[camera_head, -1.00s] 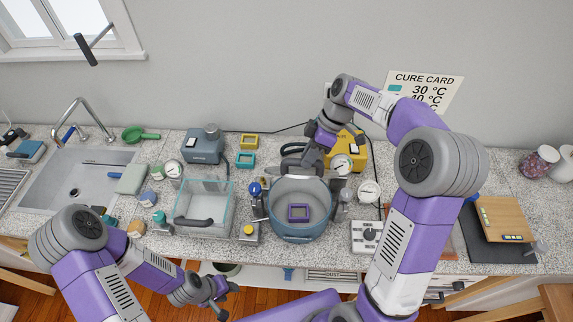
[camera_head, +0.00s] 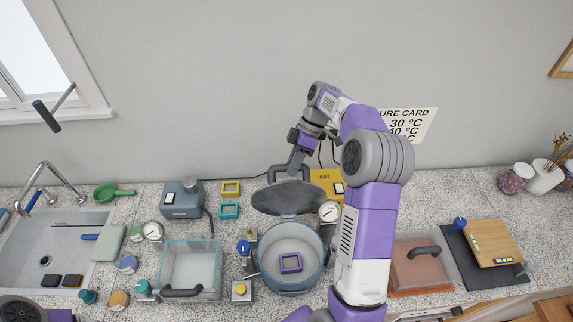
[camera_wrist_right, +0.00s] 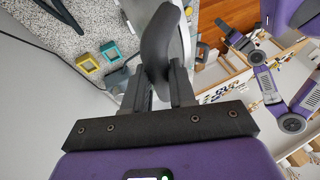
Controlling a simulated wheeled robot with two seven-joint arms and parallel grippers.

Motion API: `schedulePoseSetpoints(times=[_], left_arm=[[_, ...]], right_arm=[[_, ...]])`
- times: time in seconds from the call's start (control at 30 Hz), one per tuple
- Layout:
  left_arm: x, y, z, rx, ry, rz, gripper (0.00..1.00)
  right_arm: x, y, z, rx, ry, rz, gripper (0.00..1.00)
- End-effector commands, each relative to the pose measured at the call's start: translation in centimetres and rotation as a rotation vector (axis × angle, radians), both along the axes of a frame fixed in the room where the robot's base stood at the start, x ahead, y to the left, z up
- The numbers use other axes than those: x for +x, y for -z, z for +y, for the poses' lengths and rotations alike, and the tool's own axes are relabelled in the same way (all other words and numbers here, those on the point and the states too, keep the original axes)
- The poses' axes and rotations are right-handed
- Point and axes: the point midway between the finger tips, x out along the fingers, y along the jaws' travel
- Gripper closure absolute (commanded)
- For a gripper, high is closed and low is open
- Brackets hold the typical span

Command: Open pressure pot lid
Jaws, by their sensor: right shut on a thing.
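The blue-grey pressure pot (camera_head: 291,285) stands on the counter with its mouth uncovered. A purple square frame (camera_head: 290,263) lies inside it. The round grey lid (camera_head: 288,198) is tilted up at the pot's back edge. My right gripper (camera_head: 290,170) is shut on the lid's dark handle (camera_head: 273,174) above the back of the pot. In the right wrist view the handle (camera_wrist_right: 158,42) is between the fingers, with the lid seen nearly edge-on behind it. My left gripper is outside the head view; it seems to show small in the wrist view (camera_wrist_right: 232,36), its jaws unclear.
A clear-walled tank (camera_head: 190,268) stands left of the pot. A gauge (camera_head: 329,211) and a yellow box (camera_head: 327,186) stand close behind it, right. A sink (camera_head: 50,245) is far left. A reddish tray with a dark handle (camera_head: 421,268) and a wooden board (camera_head: 492,252) lie right.

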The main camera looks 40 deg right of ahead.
Motion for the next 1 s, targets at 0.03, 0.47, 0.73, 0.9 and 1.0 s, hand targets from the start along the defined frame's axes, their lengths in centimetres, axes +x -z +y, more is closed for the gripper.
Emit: schedulePoseSetpoints(times=[0.03, 0.47, 0.73, 0.9, 1.0], left_arm=[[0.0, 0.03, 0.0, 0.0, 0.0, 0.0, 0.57], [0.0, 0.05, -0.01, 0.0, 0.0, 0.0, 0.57], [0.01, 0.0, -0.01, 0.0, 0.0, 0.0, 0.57], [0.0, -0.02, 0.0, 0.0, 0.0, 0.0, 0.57], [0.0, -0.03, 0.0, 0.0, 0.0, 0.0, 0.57]], right_arm=[[-0.28, 0.91, -0.36, -0.002, 0.005, 0.021, 1.0], [-0.24, 0.98, -0.36, -0.001, 0.006, 0.024, 0.66], [-0.1, 0.57, -0.19, 0.002, 0.003, 0.017, 0.49], [-0.05, 0.44, -0.13, 0.003, 0.002, 0.014, 0.49], [-0.03, 0.39, -0.11, 0.003, 0.002, 0.014, 0.49]])
